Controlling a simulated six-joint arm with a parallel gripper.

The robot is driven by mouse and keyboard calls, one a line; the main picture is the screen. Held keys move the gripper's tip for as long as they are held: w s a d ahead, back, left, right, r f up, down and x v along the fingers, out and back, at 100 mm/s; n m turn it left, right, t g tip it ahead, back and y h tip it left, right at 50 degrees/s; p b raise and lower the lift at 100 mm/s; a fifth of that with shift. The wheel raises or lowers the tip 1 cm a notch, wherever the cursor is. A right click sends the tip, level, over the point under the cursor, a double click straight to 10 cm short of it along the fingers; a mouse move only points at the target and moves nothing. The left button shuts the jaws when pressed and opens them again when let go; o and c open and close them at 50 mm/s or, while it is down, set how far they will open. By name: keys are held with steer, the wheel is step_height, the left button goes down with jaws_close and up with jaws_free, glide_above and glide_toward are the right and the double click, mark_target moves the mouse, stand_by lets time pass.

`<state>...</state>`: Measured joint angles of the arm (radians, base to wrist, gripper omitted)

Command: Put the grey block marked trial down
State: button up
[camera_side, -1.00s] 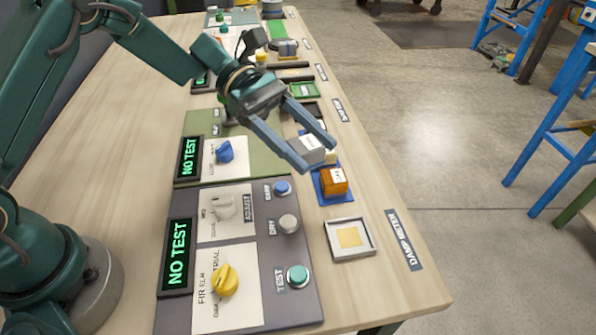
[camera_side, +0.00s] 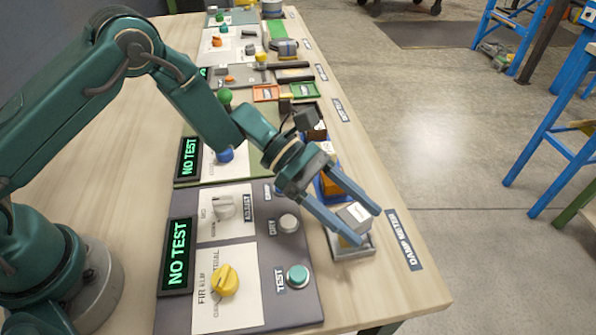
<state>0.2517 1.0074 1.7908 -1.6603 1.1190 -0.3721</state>
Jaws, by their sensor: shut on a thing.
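My gripper (camera_side: 358,228) is shut on the grey block (camera_side: 353,222), which has a white label on its top, too small to read. The block is over the square grey tray (camera_side: 354,254) by the DAMP METER label. I cannot tell whether the block touches the tray. The block and fingers hide most of the tray and its yellow middle.
An orange block on a blue mat (camera_side: 319,188) is just behind my gripper, partly hidden. The panel with a yellow knob (camera_side: 225,281), a TEST button (camera_side: 298,277) and a NO TEST display (camera_side: 177,254) is at the left. The table's right edge is close.

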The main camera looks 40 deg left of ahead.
steer(key=shift+f, duration=1.3)
steer(key=shift+f, duration=0.1)
steer(key=o, duration=1.4)
